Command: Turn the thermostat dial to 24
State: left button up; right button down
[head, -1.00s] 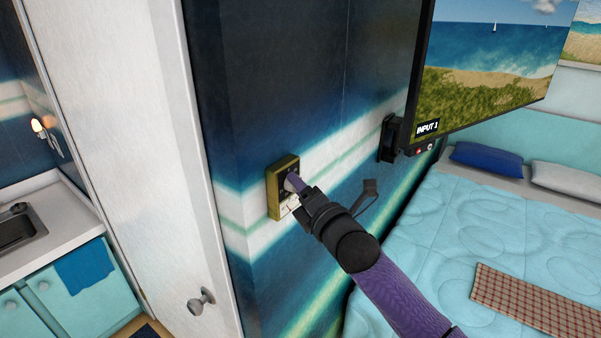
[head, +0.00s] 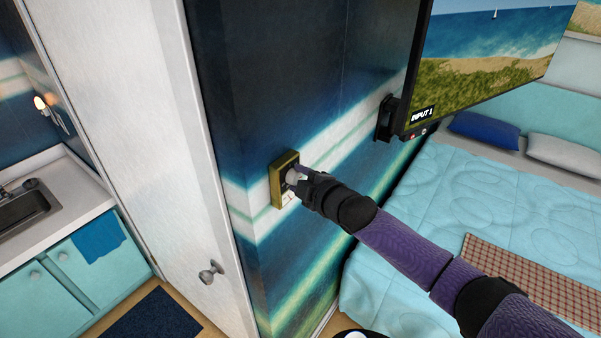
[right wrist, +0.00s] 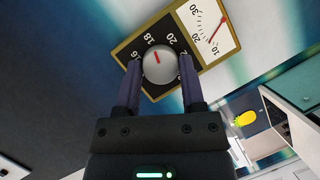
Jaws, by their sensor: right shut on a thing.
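The thermostat (head: 277,187) is a plate with a yellow-brown frame on the striped wall. It also shows in the right wrist view (right wrist: 128,52). Its dial (right wrist: 158,70) is a round pale knob with a red mark. The mark points between 18 and 20, closer to 18. My right gripper (right wrist: 160,66) has one finger on each side of the dial and is shut on it. In the head view the right gripper (head: 297,176) reaches the plate from the right and partly hides the dial. My left gripper is not in view.
A gauge (right wrist: 208,28) with a red needle is on the same plate. A television (head: 480,75) on a wall bracket hangs to the right, above a bed (head: 400,230). A white door (head: 165,150) with a knob stands left of the wall.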

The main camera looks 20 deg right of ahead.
jog(key=shift+d+m+g, duration=0.1)
jog(key=shift+m+g, duration=0.3)
jog(key=shift+m, duration=0.2)
jog(key=shift+m+y+b, duration=0.3)
jog(key=shift+m+b, duration=0.1)
jog(key=shift+b, duration=0.1)
jog(key=shift+w+d+f+m+g+y+b, duration=0.1)
jog(key=shift+m+g+y+b, duration=0.7)
jog(key=shift+m+y+b, duration=1.6)
jog(key=shift+w+d+f+m+g+y+b, duration=0.15)
jog(key=shift+m+g+y+b, duration=0.75)
jog(key=shift+m+b, duration=2.75)
jog(key=shift+w+d+m+g+y+b, duration=0.1)
jog(key=shift+m+g+y+b, duration=0.6)
jog(key=shift+m+y+b, duration=1.75)
jog(key=shift+m+h+b, duration=0.65)
jog(key=shift+m, duration=0.15)
jog(key=shift+c, duration=1)
grip_release()
